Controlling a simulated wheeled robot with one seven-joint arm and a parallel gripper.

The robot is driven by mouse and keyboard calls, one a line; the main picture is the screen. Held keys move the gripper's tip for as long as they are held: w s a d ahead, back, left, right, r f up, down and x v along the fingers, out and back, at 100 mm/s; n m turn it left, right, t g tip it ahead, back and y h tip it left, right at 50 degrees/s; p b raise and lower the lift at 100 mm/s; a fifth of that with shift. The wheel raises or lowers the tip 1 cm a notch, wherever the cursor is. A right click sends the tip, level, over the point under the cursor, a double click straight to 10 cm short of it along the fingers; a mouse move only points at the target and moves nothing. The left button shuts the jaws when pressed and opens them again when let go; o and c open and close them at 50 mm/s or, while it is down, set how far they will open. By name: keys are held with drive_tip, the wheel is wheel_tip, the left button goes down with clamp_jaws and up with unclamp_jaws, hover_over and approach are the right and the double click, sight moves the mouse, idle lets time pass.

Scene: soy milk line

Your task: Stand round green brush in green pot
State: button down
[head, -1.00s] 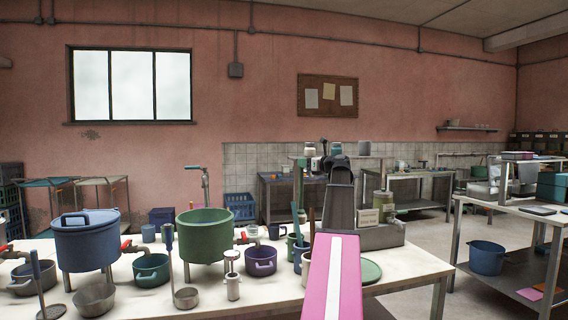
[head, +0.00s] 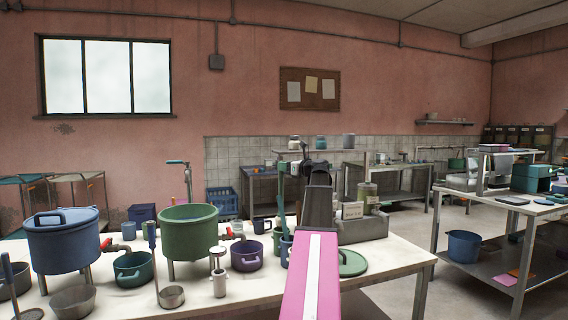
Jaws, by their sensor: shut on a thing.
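My gripper (head: 293,167) is seen from behind, above the table's right half, partly hidden by my own arm. It is shut on the round green brush (head: 282,195), near the top of its handle, and the brush hangs about upright. Its lower end comes down by the small cups, and I cannot tell whether it is clear of them. A large green pot (head: 188,236) stands on legs left of the gripper. A smaller dark green pot with handles (head: 134,272) sits on the table further left.
A blue lidded pot (head: 63,245), a purple pot (head: 246,258), ladles and metal bowls crowd the white table (head: 225,300). A side table (head: 510,203) stands at far right.

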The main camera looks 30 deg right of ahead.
wheel_tip(320, 180, down, 11)
drive_tip(key=shift+r, duration=0.2)
idle(0.9)
drive_tip(key=shift+f, duration=0.95)
idle(0.6)
drive_tip(key=c, duration=0.9)
unclamp_jaws()
drive_tip(key=shift+s, duration=0.1)
drive_tip(key=v, duration=1)
drive_tip(key=shift+s+d, duration=0.15)
drive_tip(key=shift+s, duration=0.15)
